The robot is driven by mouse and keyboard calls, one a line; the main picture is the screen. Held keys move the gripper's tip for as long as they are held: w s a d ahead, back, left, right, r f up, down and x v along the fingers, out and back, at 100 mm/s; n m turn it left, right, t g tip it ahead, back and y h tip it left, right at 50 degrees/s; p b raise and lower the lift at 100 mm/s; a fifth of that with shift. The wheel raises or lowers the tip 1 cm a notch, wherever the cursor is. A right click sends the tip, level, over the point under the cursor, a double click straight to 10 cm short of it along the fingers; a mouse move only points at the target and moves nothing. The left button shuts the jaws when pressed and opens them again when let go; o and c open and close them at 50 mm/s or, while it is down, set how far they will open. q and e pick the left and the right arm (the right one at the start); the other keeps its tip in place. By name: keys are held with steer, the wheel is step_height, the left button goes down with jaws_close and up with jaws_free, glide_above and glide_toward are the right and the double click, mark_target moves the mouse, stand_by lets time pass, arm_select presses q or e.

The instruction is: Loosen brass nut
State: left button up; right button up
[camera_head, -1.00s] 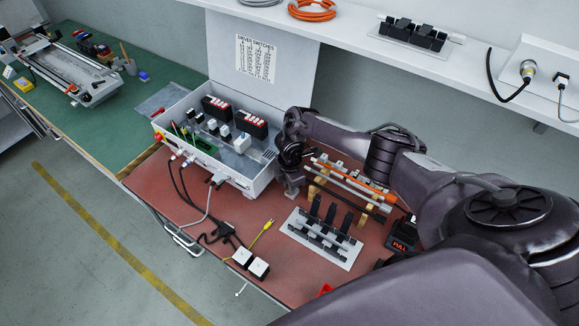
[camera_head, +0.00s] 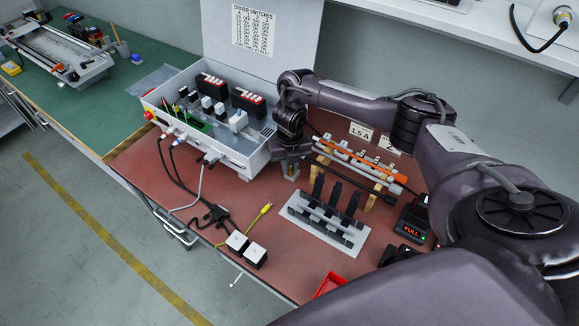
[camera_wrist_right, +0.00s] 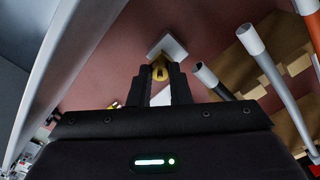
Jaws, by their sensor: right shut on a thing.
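In the right wrist view my right gripper (camera_wrist_right: 160,74) is shut on the brass nut (camera_wrist_right: 159,69), a small yellow-gold piece between the fingertips. A pale grey square block (camera_wrist_right: 171,46) lies just beyond the nut on the red bench. The fingers hide part of the nut, and I cannot tell its thread or turn. In the head view my right gripper (camera_head: 290,167) points down at the bench, between the open control box and the rod rack. The nut itself is too small and hidden to make out there. My left gripper is not in view.
The open white control box (camera_head: 225,143) stands close left of the gripper. A rack of rods (camera_head: 362,165) is close on the right. A grey holder with black uprights (camera_head: 328,223) stands in front. Cables and white plugs (camera_head: 246,250) lie front left. The red bench (camera_head: 160,195) has bare patches.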

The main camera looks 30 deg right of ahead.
mark_target(290, 169)
steer(key=shift+n, duration=0.6)
steer(key=n+b, duration=0.4)
steer(key=shift+w+f+n, duration=0.1)
steer(key=shift+f+n, duration=0.2)
steer(key=shift+n, duration=0.1)
steer(key=n, duration=0.3)
steer(key=shift+r+b, duration=0.3)
steer(key=shift+r, duration=0.1)
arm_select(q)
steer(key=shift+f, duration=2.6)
arm_select(e)
steer(key=o, duration=0.6)
